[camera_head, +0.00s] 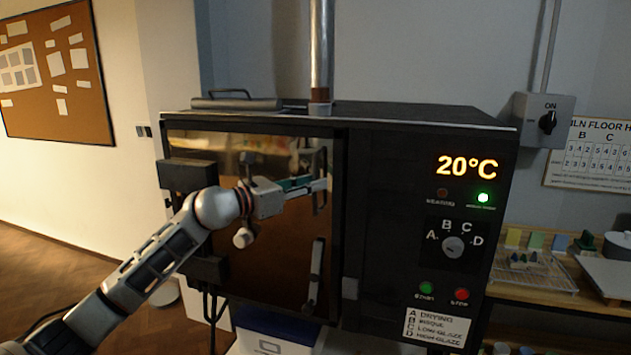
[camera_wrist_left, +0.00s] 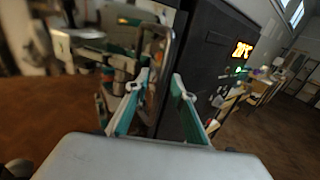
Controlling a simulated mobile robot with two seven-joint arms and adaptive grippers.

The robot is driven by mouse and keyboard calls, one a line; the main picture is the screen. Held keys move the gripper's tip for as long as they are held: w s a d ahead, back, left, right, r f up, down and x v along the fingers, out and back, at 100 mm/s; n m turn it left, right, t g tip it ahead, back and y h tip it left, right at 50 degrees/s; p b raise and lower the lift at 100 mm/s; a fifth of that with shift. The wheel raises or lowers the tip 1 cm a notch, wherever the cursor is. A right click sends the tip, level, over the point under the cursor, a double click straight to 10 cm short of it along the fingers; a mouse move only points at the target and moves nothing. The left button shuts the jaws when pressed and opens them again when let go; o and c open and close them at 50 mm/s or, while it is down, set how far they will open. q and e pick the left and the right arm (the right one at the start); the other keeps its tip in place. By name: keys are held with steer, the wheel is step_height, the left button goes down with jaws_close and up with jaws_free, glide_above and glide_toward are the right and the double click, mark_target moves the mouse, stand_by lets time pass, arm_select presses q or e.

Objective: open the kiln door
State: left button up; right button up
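The kiln (camera_head: 415,120) is a dark box with a glossy, reflective door (camera_head: 275,260) on its left part. The door looks shut, with black hinge blocks on its left side. A grey upright handle (camera_head: 316,270) is near the door's right edge. My left gripper (camera_head: 322,185) is in front of the door, above the visible part of the handle. In the left wrist view its teal fingers (camera_wrist_left: 160,76) are apart, and the handle bar (camera_wrist_left: 166,60) shows between or just beyond the tips; contact cannot be told. My right gripper is not in view.
The control panel to the right has a 20°C display (camera_head: 467,166), a dial (camera_head: 453,246) and buttons. A wooden shelf with a wire rack (camera_head: 530,272) is at right. Open floor (camera_head: 50,260) lies to the left.

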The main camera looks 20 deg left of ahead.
arm_select(q)
steer(key=shift+w+d, duration=0.35)
steer(key=shift+w, duration=0.1)
jaws_close()
